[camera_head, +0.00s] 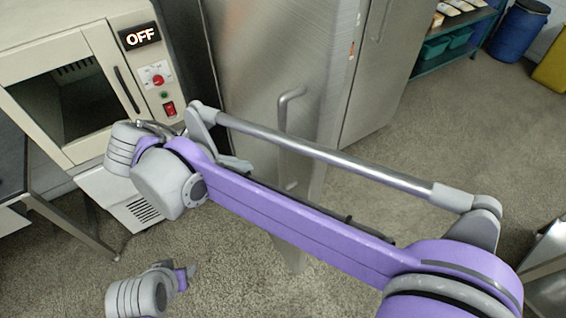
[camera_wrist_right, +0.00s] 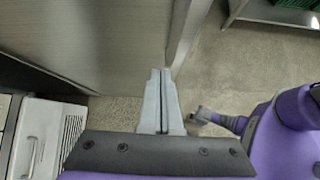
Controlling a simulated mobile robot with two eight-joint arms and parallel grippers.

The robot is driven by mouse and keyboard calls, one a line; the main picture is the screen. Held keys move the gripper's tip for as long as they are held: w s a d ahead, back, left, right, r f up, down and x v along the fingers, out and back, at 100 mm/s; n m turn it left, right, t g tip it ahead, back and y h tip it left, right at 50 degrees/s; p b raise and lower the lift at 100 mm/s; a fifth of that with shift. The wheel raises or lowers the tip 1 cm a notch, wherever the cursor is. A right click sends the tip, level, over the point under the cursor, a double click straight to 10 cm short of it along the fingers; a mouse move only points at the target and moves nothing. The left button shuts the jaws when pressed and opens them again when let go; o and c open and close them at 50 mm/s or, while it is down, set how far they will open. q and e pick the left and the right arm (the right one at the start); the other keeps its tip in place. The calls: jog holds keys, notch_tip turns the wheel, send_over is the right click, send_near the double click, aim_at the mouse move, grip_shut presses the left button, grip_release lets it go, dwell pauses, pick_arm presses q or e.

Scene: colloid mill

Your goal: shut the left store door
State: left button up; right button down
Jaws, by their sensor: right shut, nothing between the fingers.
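The left store door (camera_head: 265,62) is a tall brushed steel panel with a bar handle (camera_head: 284,108). It stands ajar, its free edge forward of the neighbouring steel door (camera_head: 372,85).
A beige oven (camera_head: 72,50) with an "OFF" display stands left of the store, close to my right wrist. A shelf with green bins (camera_head: 447,43) and a blue drum (camera_head: 519,30) are at the back right. Speckled floor (camera_head: 455,130) is open right of the door.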

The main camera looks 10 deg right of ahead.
send_near(291, 162)
notch_tip(291, 162, down, 4)
jog(key=shift+n, duration=0.3)
jog(key=shift+w+d+f, duration=0.1)
jog(key=shift+w+d, duration=0.1)
jog(key=shift+d, duration=0.45)
jog(key=shift+w+d, duration=0.25)
jog(key=shift+d, duration=0.35)
jog(key=shift+w+d+f, duration=0.1)
jog(key=shift+w+d, duration=0.1)
jog(key=shift+d, duration=0.45)
jog(key=shift+r, duration=0.1)
